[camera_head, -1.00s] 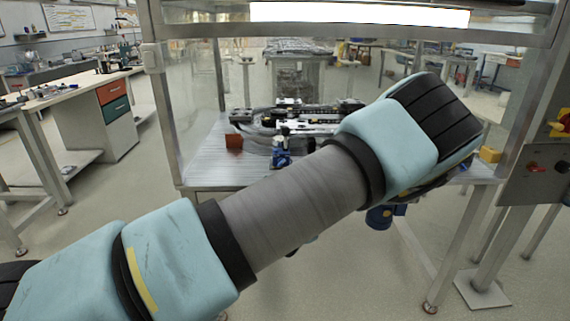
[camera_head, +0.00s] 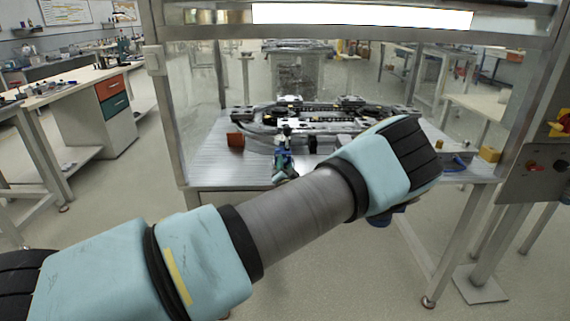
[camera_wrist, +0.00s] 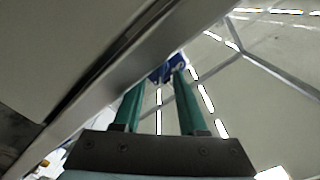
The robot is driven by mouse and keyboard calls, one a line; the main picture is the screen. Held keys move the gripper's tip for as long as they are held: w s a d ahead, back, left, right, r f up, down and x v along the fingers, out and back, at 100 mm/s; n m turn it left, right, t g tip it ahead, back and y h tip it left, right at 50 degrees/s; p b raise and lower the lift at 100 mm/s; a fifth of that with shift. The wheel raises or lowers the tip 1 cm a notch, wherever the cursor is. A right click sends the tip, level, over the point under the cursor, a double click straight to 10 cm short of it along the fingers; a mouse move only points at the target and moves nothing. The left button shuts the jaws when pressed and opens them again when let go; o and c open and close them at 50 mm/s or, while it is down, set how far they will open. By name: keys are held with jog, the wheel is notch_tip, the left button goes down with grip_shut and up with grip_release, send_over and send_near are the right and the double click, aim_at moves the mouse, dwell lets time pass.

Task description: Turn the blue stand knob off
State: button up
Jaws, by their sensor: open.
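The blue stand (camera_head: 282,162) is a small upright blue piece at the front edge of the track table, left of my forearm's end in the head view. A blue part (camera_wrist: 177,64), which looks like it, shows at the fingertips in the wrist view. My gripper (camera_wrist: 159,80) has two long teal fingers, spread apart, with their tips close to the blue part. I cannot tell whether they touch it. The knob's own shape and setting are too small to make out. In the head view my wrist hides most of the gripper.
The ring track (camera_head: 320,118) lies on the grey table (camera_head: 215,172) behind the blue stand. A red-orange block (camera_head: 235,140) is left, a yellow block (camera_head: 489,154) right. Metal posts and a panel with knobs (camera_head: 540,165) flank the table. A grey edge (camera_wrist: 110,85) runs beside the fingers.

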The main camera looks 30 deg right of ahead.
jog(key=shift+w, duration=0.1)
grip_shut()
dwell(0.3)
